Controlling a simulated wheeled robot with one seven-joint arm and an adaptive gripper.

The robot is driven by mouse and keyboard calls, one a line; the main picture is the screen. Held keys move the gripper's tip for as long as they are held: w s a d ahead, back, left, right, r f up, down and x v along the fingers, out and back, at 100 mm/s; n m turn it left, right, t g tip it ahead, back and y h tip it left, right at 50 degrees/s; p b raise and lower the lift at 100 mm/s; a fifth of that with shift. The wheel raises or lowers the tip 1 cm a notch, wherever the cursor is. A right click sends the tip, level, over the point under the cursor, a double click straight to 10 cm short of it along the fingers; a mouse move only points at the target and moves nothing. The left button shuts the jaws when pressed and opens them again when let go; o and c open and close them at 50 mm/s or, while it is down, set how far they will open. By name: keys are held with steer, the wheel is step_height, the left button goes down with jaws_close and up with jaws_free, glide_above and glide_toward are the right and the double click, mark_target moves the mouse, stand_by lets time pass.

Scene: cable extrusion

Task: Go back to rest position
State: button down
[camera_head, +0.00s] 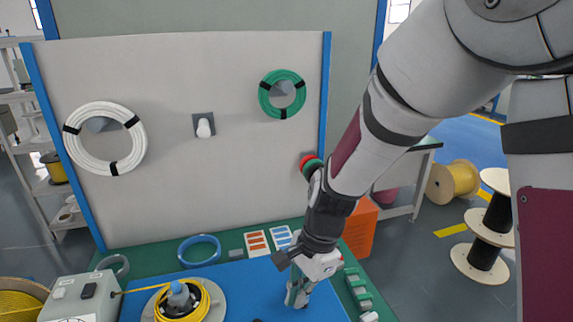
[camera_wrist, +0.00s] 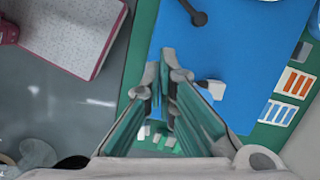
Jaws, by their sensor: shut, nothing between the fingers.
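My gripper (camera_head: 298,298) is low over the right part of the blue mat (camera_head: 240,285), pointing down, with its arm reaching in from the upper right. In the wrist view its green-sided fingers (camera_wrist: 166,68) are together with nothing seen between them. The blue mat (camera_wrist: 225,50) lies beneath them, bordered by the green table top (camera_wrist: 143,55). A black rod-like item (camera_wrist: 197,14) lies on the mat ahead of the fingertips. A small white and dark item (camera_wrist: 212,88) shows just right of the fingers. Whether the fingertips touch the mat cannot be told.
A spool with yellow cable (camera_head: 205,300) and a grey box (camera_head: 82,299) stand at the left. A blue ring (camera_head: 199,251) and label cards (camera_head: 257,243) lie at the back. White (camera_head: 138,150) and green (camera_head: 265,98) coils hang on the panel (camera_head: 220,170). An orange box (camera_head: 361,228) stands behind my arm.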

steer(key=s+d+r+n+t, duration=0.4)
steer(key=d+r, duration=0.4)
steer(key=r, duration=0.5)
steer(key=s+d+r+n+t+h, duration=0.1)
steer(key=s+d+r+n+h, duration=0.1)
steer(key=s+d+r+n, duration=0.5)
steer(key=s+d, duration=0.1)
steer(key=s, duration=0.2)
steer(key=shift+s+d+n+t, duration=0.3)
steer(key=shift+s+n+t, duration=0.05)
steer(key=shift+n+t, duration=0.05)
